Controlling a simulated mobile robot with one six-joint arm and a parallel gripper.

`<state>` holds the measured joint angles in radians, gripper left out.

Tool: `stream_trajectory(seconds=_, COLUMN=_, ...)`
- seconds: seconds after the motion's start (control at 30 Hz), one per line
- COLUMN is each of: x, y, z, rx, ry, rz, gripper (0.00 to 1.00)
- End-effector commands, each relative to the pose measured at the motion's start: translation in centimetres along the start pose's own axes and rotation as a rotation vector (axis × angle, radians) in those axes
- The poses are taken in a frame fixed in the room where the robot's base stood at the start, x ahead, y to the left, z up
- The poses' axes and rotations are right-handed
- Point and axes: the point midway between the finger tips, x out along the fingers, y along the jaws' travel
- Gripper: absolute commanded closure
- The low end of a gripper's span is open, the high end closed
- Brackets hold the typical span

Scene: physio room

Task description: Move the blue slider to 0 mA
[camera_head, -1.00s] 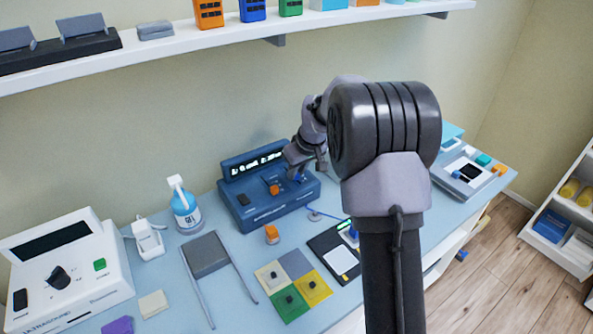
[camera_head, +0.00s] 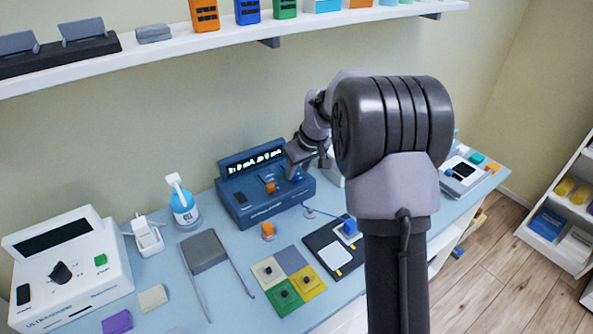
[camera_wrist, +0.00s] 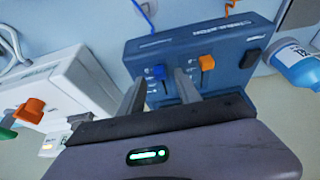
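The dark blue stimulator box (camera_head: 258,205) stands on the table, with a lit display whose digits are too small to read surely. Its blue slider (camera_wrist: 157,72) and orange slider (camera_wrist: 206,63) show in the wrist view. The head view also shows the orange slider (camera_head: 270,187), with the blue slider (camera_head: 297,177) partly hidden near my gripper (camera_head: 310,162). In the wrist view my gripper (camera_wrist: 160,80) is open. The blue slider shows between its fingertips, and the right finger lies between the two sliders. I cannot tell whether a finger touches the blue slider.
A white ultrasound unit (camera_head: 65,268) and a spray bottle (camera_head: 183,204) stand left of the box. Coloured pads (camera_head: 283,293) and a black board (camera_head: 338,250) with a blue pad lie in front. A cable runs from the box. A shelf (camera_head: 250,38) hangs above.

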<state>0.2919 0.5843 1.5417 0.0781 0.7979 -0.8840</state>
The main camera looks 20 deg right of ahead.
Motion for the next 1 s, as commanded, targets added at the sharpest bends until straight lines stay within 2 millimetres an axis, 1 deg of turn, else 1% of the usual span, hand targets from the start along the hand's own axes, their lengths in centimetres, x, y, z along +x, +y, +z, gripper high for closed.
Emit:
stream_trajectory(seconds=0.03, x=-2.0, y=0.1, z=-0.3, rx=-0.001, ry=0.004, rz=0.002, gripper=0.6)
stream_trajectory(seconds=0.17, x=-6.4, y=0.1, z=-0.3, rx=0.0, ry=0.003, rz=0.003, gripper=0.6)
stream_trajectory(seconds=0.2, x=-7.8, y=0.1, z=-0.3, rx=0.001, ry=0.004, rz=0.003, gripper=0.6)
stream_trajectory(seconds=0.3, x=-10.7, y=0.1, z=-0.3, rx=-0.001, ry=0.003, rz=0.003, gripper=0.6)
stream_trajectory(seconds=0.4, x=-12.9, y=0.0, z=-0.2, rx=0.0, ry=0.002, rz=0.002, gripper=0.6)
stream_trajectory(seconds=0.5, x=-14.1, y=0.0, z=-0.1, rx=0.0, ry=0.001, rz=0.001, gripper=0.6)
stream_trajectory(seconds=0.6, x=-14.7, y=0.0, z=0.0, rx=0.0, ry=0.0, rz=0.001, gripper=0.6)
stream_trajectory(seconds=1.0, x=-14.6, y=0.0, z=0.0, rx=0.0, ry=0.0, rz=0.001, gripper=0.6)
